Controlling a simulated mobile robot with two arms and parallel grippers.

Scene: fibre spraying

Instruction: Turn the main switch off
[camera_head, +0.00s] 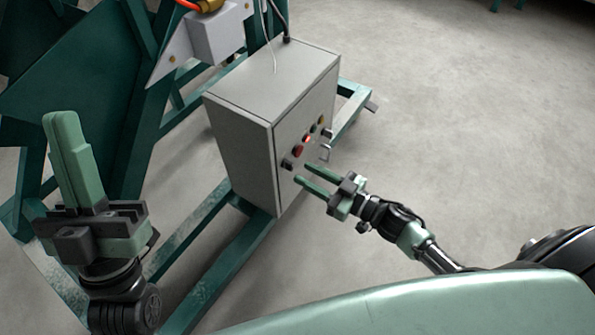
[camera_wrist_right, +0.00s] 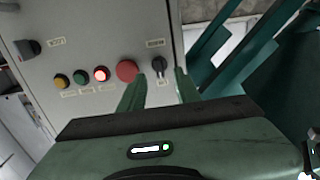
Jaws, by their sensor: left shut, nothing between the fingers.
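The grey control cabinet (camera_head: 240,90) has a front panel with a small black rotary knob (camera_wrist_right: 158,63) at one end of a row of buttons. This knob also shows in the head view (camera_head: 287,164). A larger black switch (camera_wrist_right: 27,48) sits at the panel's other side. The labels are too small to read. My right gripper (camera_head: 302,173) is open in front of the panel. In the right wrist view, its fingers (camera_wrist_right: 158,82) lie on either side of the small knob; contact cannot be told. My left gripper (camera_head: 60,116) is shut and empty, pointing up, away from the cabinet.
Beside the small knob are a red button (camera_wrist_right: 127,71), a lit red one (camera_wrist_right: 101,74), a green one (camera_wrist_right: 80,77) and a yellow one (camera_wrist_right: 62,81). A green steel frame (camera_head: 190,245) surrounds the cabinet's base and left side. Concrete floor (camera_head: 450,110) at right is clear.

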